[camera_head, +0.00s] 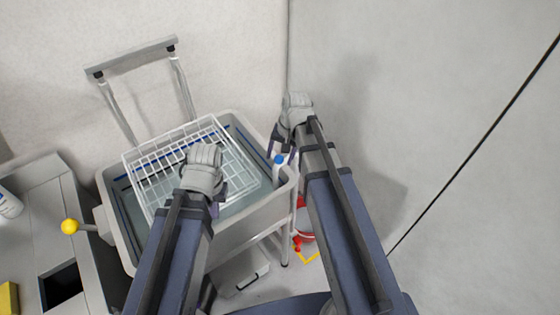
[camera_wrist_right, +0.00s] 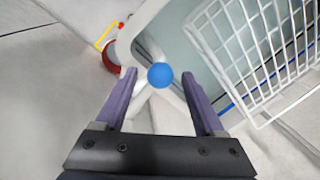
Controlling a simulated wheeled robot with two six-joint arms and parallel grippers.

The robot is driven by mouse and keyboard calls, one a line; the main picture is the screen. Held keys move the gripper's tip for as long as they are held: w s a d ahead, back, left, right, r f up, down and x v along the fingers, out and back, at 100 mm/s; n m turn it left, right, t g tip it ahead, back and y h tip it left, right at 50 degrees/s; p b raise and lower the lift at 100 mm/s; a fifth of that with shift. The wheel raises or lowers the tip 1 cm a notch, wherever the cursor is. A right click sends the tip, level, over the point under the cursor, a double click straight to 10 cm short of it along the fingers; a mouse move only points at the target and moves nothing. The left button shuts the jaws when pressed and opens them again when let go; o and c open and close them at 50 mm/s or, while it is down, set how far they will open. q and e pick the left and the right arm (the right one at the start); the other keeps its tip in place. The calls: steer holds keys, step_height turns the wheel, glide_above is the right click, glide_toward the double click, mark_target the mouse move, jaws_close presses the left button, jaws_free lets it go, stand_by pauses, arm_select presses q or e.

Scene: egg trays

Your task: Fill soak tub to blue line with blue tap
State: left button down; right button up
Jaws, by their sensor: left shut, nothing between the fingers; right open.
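The pale grey soak tub (camera_head: 287,190) stands on a wheeled frame with water-like grey-blue in it. A blue line (camera_head: 245,143) runs along its inner wall; the level against it is hard to judge. The blue tap knob (camera_head: 279,159) sits on a white stem at the tub's right end. My right gripper (camera_head: 284,148) is open above it. In the right wrist view the knob (camera_wrist_right: 160,75) lies between the spread fingertips (camera_wrist_right: 160,72), touching neither. My left gripper (camera_head: 218,190) is shut and empty over the wire basket, its fingertips partly hidden.
A white wire basket (camera_head: 135,158) sits in the tub. A grey cabinet with a yellow-ball lever (camera_head: 71,226) stands at the left. A red object (camera_head: 304,222) is on the floor right of the tub. Walls close in behind and at right.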

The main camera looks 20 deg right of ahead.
steer(key=shift+f, duration=0.1)
jaws_close()
stand_by(0.6)
stand_by(0.8)
